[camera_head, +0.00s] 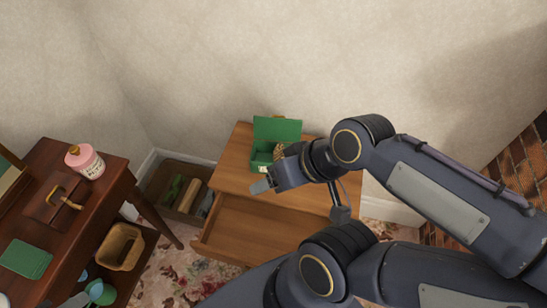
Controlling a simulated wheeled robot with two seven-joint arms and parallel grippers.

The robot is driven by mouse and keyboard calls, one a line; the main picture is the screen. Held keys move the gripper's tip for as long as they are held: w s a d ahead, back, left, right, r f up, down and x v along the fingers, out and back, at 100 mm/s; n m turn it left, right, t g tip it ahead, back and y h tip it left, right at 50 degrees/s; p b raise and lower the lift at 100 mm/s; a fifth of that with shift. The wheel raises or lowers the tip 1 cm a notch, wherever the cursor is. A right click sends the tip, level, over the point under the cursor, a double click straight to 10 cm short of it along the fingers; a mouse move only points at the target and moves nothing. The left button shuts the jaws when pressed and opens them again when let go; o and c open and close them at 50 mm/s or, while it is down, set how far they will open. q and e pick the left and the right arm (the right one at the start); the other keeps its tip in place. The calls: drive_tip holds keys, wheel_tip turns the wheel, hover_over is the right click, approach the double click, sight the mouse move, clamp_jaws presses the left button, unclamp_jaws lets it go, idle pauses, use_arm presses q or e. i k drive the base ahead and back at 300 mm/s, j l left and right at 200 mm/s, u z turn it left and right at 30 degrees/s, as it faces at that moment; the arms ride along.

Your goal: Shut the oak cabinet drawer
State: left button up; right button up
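The oak cabinet (230,168) stands against the wall in the middle of the head view. Its drawer (238,226) is pulled out towards me and looks empty; my arm hides its right part. My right gripper (262,185) is above the cabinet top's front edge, close to the back of the open drawer. I see its fingers from the side and cannot tell their gap or whether they touch the wood. A grey tip at the bottom left edge may be my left gripper; the rest is out of frame.
A green open box (275,140) stands on the cabinet. A low crate (163,187) sits left of the cabinet. A dark wood table (100,205) at left holds a pink bottle (85,161) and a green book (25,259). Patterned carpet (175,275) shows before the drawer.

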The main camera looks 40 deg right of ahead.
sight(238, 231)
drive_tip(key=k+l+z, duration=0.1)
drive_tip(key=k+l, duration=0.15)
drive_tip(key=k, duration=0.25)
drive_tip(key=k+l+z, duration=0.1)
drive_tip(key=k+l, duration=0.2)
drive_tip(key=k, duration=0.2)
drive_tip(key=i+j+z, duration=0.15)
drive_tip(key=j+z, duration=0.15)
